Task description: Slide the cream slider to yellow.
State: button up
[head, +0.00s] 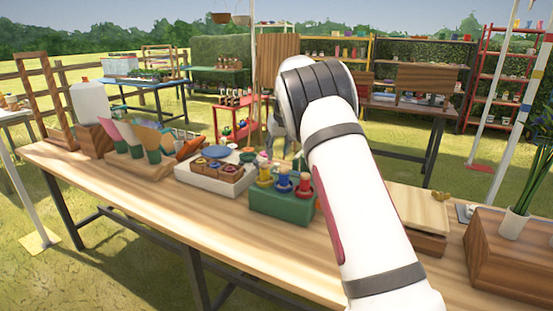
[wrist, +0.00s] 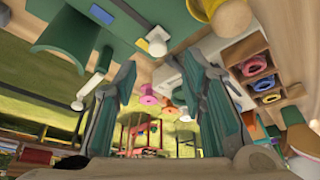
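My gripper (wrist: 160,68) is open in the wrist view, its two green-grey fingers spread apart with nothing held between them. In the head view my arm hides most of it, behind the green box (head: 281,208). That box stands on the wooden table (head: 125,187) and carries yellow, blue and red spools. In the wrist view a green surface (wrist: 100,28) fills the top, with a small pale block (wrist: 157,38) at its edge, beyond the fingertips. I cannot tell whether this block is the cream slider.
Left of the green box is a white tray (head: 196,183) with wooden cups of coloured rings. Seed packets or cones (head: 152,143) stand further left. A wooden box (head: 485,247) with a plant is at right. The table's front left is clear.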

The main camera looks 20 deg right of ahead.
jog(key=v, duration=0.6)
jog(key=shift+r, duration=0.4)
jog(key=shift+s, duration=0.15)
jog(key=s+a+r+p, duration=0.2)
jog(key=s+a+r, duration=0.25)
jog(key=s, duration=0.45)
jog(key=s+a+r+y+p, duration=0.1)
jog(key=s+a+r, duration=0.3)
jog(key=s, duration=0.5)
jog(key=s+a+r+p, duration=0.2)
jog(key=s+r, duration=0.4)
jog(key=s, duration=0.2)
jog(key=s+a+f+p, duration=0.1)
jog(key=s+a, duration=0.1)
jog(key=s, duration=0.7)
jog(key=s+a+f+n+p, duration=0.1)
jog(key=s+a+f+p, duration=0.1)
jog(key=s, duration=0.8)
jog(key=s+a+f+p, duration=0.1)
jog(key=s+a, duration=0.2)
jog(key=s, duration=0.7)
jog(key=shift+f+p, duration=0.15)
jog(key=shift+p, duration=0.25)
jog(key=shift+d, duration=0.1)
jog(key=shift+c, duration=0.6)
